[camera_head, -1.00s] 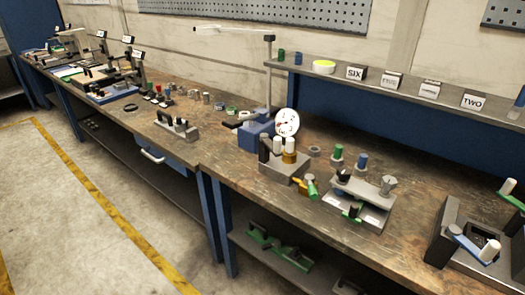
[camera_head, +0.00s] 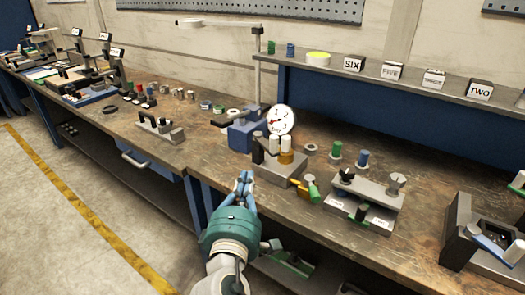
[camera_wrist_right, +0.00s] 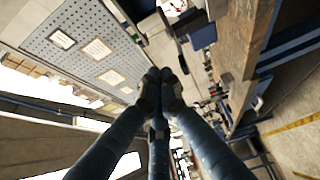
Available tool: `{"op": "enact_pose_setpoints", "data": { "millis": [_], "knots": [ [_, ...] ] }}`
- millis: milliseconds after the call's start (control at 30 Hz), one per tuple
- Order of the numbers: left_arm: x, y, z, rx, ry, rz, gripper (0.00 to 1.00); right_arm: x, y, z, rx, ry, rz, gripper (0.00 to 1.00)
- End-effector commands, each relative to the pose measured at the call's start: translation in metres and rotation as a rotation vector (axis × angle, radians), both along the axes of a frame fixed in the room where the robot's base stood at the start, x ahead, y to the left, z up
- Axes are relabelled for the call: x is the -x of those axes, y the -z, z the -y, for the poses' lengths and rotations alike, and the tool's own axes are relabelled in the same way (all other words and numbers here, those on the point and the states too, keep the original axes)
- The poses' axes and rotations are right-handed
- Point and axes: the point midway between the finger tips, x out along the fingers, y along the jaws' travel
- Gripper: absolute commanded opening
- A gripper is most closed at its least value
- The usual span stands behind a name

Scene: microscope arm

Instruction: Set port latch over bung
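My right gripper (camera_head: 245,178) is in front of the bench edge, below a grey block fixture (camera_head: 279,168) and apart from it. In the right wrist view its blue fingers meet at the tips (camera_wrist_right: 161,82), with nothing visible between them. The fixture bears a dark upright post (camera_head: 257,150), white cylinders (camera_head: 285,143) and a brass-coloured piece (camera_head: 287,157). A brass and green handle (camera_head: 304,189) lies at its right side. I cannot tell for sure which parts are the port latch and the bung. My left gripper is out of view.
A dial gauge (camera_head: 281,120) on a blue base stands behind the fixture. To the right stand a grey stand with a green lever (camera_head: 362,213) and a dark box fixture (camera_head: 490,247). Green and blue pegs stand behind. The bench front (camera_head: 215,172) left of the fixture is clear.

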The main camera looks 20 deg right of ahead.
Motion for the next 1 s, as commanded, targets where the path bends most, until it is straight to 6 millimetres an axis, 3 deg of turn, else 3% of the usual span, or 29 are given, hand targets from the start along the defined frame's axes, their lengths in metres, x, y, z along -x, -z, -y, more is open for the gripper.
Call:
{"op": "enact_pose_setpoints", "data": {
  "millis": [267,700,1000],
  "knots": [
    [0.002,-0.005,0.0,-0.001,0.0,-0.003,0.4,-0.015,-0.002,0.006,0.002,-0.001,0.0,0.0],
    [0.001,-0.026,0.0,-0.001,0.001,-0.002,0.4,-0.097,-0.002,0.043,0.002,0.001,-0.001,0.0],
    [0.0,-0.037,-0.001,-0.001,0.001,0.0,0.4,-0.107,0.0,0.073,0.001,-0.002,-0.001,0.0]
  ]
}}
